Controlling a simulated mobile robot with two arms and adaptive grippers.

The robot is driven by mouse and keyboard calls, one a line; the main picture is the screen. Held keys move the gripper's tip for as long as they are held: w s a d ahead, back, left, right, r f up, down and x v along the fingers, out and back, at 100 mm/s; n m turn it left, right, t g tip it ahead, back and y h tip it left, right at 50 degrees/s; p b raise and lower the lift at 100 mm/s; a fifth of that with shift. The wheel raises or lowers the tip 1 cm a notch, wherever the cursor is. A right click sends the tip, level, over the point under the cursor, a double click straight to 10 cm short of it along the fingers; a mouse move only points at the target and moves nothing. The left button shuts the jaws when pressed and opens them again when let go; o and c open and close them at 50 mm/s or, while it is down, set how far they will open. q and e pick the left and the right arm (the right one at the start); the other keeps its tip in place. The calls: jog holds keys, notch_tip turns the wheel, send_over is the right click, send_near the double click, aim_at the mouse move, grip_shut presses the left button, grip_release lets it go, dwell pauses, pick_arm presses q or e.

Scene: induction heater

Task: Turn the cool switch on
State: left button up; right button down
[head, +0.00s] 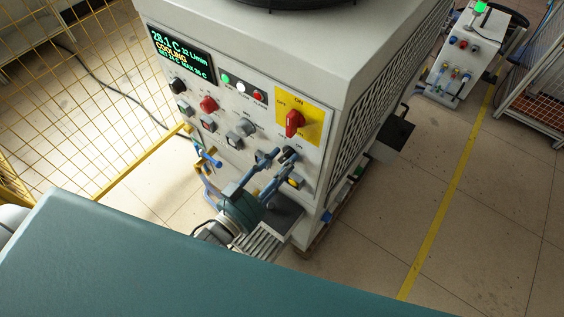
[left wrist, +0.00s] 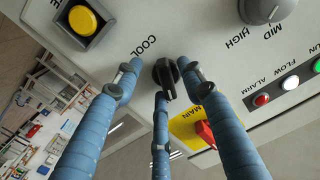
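The cool switch is a small black knob (left wrist: 166,76) beside the word COOL in the left wrist view. In the head view the dark knob (head: 289,154) sits low on the white machine's front panel, below the yellow plate. My left gripper (head: 275,162) is at the panel with its blue fingers pointing at the knob. In the left wrist view the three fingers of the left gripper (left wrist: 161,78) stand spread around the knob. A gap shows on the knob's left side; the right finger is very close, and contact is unclear. My right gripper is not in view.
A red main switch (head: 294,122) on a yellow plate (head: 316,119) sits just above. A yellow button (head: 295,182) is just below. Grey knobs and indicator lights are nearby. The display (head: 181,53) reads COOLING.

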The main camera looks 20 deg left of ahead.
pick_arm(q)
jog(key=shift+r, duration=0.1)
jog(key=v, duration=1.2)
